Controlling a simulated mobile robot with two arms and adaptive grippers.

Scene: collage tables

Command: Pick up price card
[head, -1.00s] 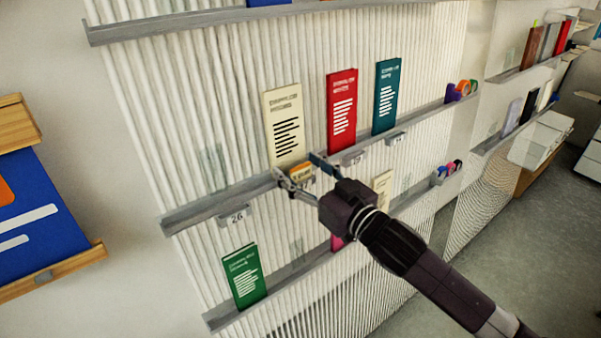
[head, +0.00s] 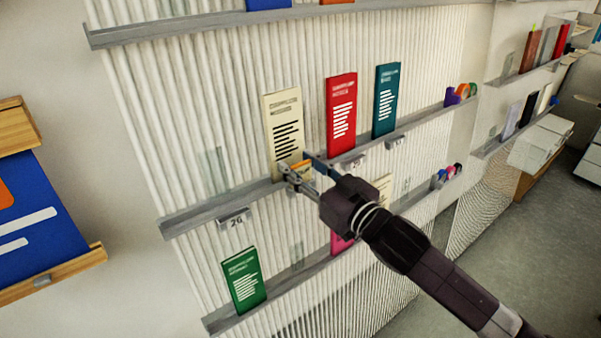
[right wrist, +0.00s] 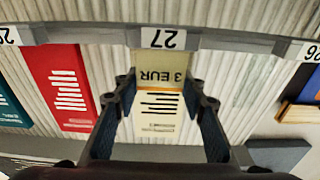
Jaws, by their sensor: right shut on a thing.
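In the right wrist view, which is upside down, the card (right wrist: 160,66) reads "3 EUR" and lies in front of the brochure (right wrist: 158,107), by the label 27 (right wrist: 163,38). My right gripper (head: 298,163) is shut on the price card, with one finger on each side of it. The gripper (right wrist: 158,83) partly hides the ledge there in the head view. My left gripper is not in view.
A red brochure (head: 341,115) and a teal brochure (head: 386,100) stand to the right on the same grey ledge (head: 195,216). A green brochure (head: 243,280) stands on the ledge below. A blue panel (head: 38,210) hangs at left. The ledge's left end is clear.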

